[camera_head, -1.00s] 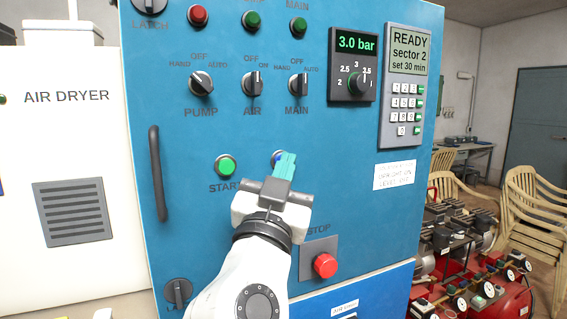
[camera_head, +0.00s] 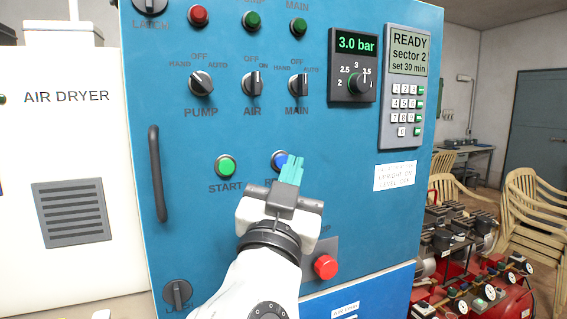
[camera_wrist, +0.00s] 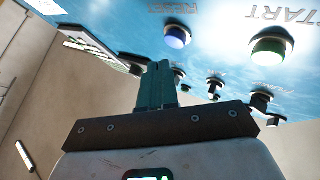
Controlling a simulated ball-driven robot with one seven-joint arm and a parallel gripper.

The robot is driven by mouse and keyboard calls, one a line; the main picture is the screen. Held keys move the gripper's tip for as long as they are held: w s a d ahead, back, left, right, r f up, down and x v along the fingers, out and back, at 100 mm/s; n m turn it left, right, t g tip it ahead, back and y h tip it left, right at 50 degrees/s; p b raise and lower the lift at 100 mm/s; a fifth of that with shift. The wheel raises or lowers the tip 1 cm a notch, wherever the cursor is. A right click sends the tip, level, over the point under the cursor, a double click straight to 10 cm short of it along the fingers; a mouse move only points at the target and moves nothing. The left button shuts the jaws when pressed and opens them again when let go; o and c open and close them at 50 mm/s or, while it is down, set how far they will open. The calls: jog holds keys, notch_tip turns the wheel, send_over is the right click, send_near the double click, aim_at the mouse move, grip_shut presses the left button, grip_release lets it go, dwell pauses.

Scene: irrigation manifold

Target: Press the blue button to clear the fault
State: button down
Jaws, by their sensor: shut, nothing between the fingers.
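The blue button (camera_head: 281,160) is on the blue control panel (camera_head: 225,130), to the right of the green START button (camera_head: 226,167). In the head view my gripper (camera_head: 291,165) covers its right side and part of the label below it. In the wrist view the blue button (camera_wrist: 177,36) shows whole, by the word RESET, and the green START button (camera_wrist: 270,46) is to its right. My gripper (camera_wrist: 157,70) is shut, with its teal fingers together and empty. Its tips are close to the panel, just beside the blue button; I cannot tell whether they touch the panel.
A red STOP button (camera_head: 325,266) sits on a grey plate to the right of my wrist. Selector knobs (camera_head: 252,84) stand out above. A dark handle (camera_head: 158,174) is at the panel's left. A keypad (camera_head: 405,105) and a pressure dial (camera_head: 353,65) are at upper right.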

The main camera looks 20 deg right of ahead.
jog(key=shift+s, duration=2.3)
jog(key=s+d+f+n+g+y, duration=0.1)
jog(key=d+f+n+g+y, duration=0.2)
jog(key=f, duration=0.9)
jog(key=s+d+f+g+y, duration=0.1)
jog(key=d+f+g+y, duration=0.2)
jog(key=f, duration=0.8)
jog(key=s+d+f+n+g+y, duration=0.1)
jog(key=d+f+n+g, duration=0.3)
jog(key=f, duration=0.8)
jog(key=s+a+f+n+g+y, duration=0.1)
jog(key=s+f+g+y, duration=0.6)
jog(key=s+f, duration=1.5)
jog(key=shift+s+a+n+g, duration=0.15)
jog(key=shift+s+n+g, duration=0.25)
jog(key=shift+s+n, duration=0.7)
jog(key=c, duration=1.8)
grip_release()
jog(key=shift+s, duration=0.1)
